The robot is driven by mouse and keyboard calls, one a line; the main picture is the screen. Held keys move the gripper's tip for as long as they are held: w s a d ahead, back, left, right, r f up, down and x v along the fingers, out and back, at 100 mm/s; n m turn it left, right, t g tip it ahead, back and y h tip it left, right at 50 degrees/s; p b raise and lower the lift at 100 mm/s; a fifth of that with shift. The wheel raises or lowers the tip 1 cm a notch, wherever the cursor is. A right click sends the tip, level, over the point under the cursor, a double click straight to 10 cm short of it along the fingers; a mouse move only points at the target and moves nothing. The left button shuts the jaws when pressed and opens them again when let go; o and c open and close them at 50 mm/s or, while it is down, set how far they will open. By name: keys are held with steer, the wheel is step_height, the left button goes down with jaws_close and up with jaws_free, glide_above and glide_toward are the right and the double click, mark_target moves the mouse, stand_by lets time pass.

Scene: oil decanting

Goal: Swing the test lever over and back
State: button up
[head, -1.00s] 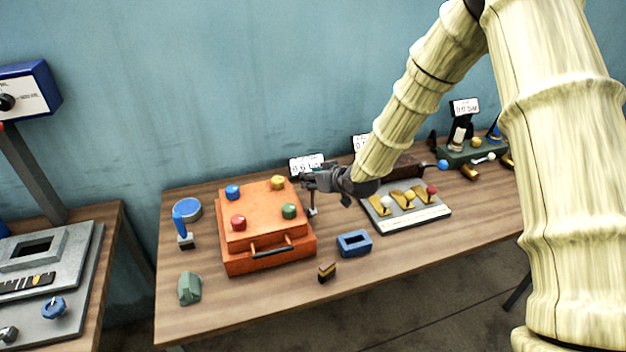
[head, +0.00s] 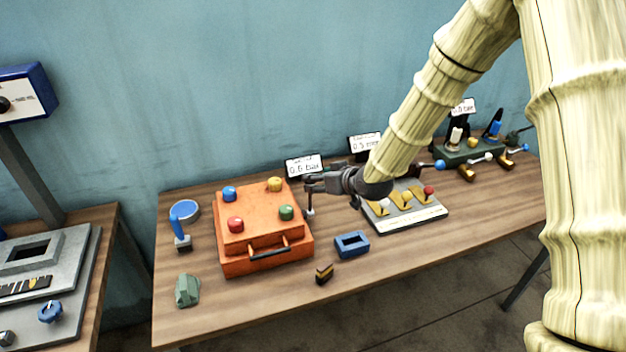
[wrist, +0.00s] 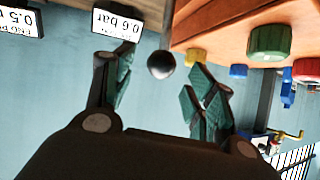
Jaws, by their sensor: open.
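The test lever, a dark ball knob (wrist: 160,65) on a thin stem, stands beside the orange box's right side. In the wrist view, which is upside down, the knob sits between my two spread fingers with a gap on each side. My gripper (head: 309,183) is open just right of the orange box (head: 265,262); it also shows in the wrist view (wrist: 160,92). In the head view the lever's stem (head: 309,203) shows below the fingers, and its knob is hard to make out there. A display (head: 303,167) behind reads 0.6 bar.
The box top carries blue, yellow, red and green knobs. A grey panel (head: 412,219) with several small levers stands to the right. A blue frame (head: 351,244) and a dark, yellow-striped block (head: 324,273) lie in front. The table's front right is clear.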

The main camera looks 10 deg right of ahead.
steer(key=v, duration=0.7)
steer(key=shift+d, duration=0.1)
